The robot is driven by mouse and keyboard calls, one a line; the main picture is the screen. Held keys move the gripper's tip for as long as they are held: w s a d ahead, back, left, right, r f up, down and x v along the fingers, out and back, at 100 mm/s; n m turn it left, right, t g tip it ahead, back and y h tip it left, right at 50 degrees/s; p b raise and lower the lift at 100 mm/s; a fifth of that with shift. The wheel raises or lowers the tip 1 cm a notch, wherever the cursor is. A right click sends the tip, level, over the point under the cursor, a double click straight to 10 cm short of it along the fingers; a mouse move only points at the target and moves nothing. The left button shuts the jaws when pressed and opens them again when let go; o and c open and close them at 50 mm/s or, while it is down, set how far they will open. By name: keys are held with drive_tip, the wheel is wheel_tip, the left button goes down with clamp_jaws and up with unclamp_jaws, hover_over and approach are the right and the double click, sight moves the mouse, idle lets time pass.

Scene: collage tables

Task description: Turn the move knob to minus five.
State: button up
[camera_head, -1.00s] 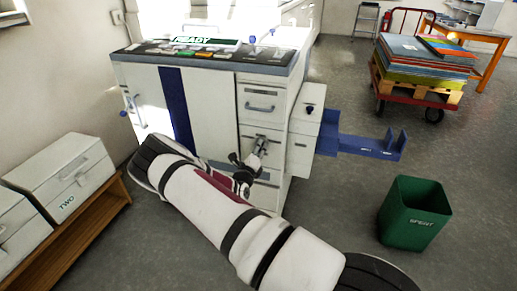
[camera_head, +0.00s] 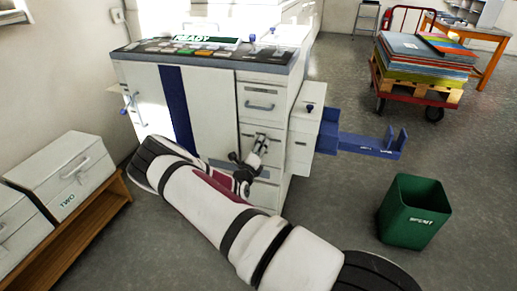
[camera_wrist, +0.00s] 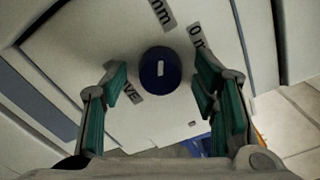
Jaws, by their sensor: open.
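The dark blue round knob (camera_wrist: 160,72) has a small white mark on its face and sits on a pale panel. A partly covered label ending in "VE" (camera_wrist: 132,94) is beside it. Labels reading "mm" (camera_wrist: 161,13) and "0 m" (camera_wrist: 199,38) are also near it. My gripper (camera_wrist: 158,84) is open, with one green-padded finger on each side of the knob and a visible gap to each. I cannot tell how deep the fingertips reach. In the head view my gripper (camera_head: 259,150) is at the machine's front drawers, and this knob is hidden there.
A green bin (camera_head: 414,212) stands at right, a loaded cart (camera_head: 416,85) behind. White boxes (camera_head: 65,175) sit on a wooden shelf at left.

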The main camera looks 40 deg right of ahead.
drive_tip(key=v, duration=1.2)
idle(0.3)
